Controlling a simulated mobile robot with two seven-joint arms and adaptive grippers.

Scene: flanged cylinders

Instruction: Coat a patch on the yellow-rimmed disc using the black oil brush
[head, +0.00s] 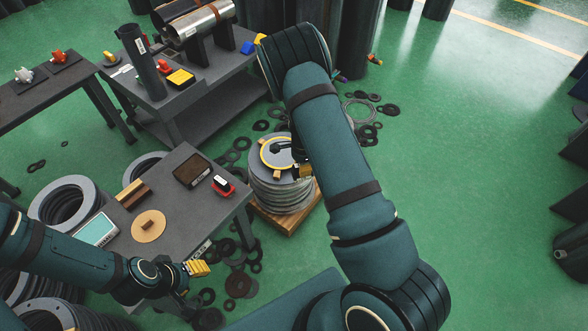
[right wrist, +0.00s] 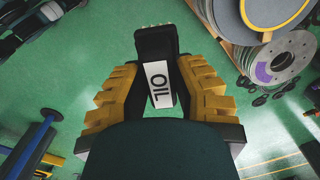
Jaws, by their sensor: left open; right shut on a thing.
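The yellow-rimmed disc (head: 268,158) lies on top of a stack of grey flanges in the head view. Its rim also shows at the top right of the right wrist view (right wrist: 296,20). My right gripper (right wrist: 158,85) is shut on the black oil brush (right wrist: 155,42), which has a white "OIL" label. In the wrist view the brush appears left of the disc, over green floor. In the head view my right arm hides most of that gripper, beside the stack. My left gripper (head: 204,268) is open and empty near the front table's right edge.
The flange stack (head: 283,196) stands on a wooden pallet (head: 290,222). Black rings litter the floor around it. Open green floor lies to the right.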

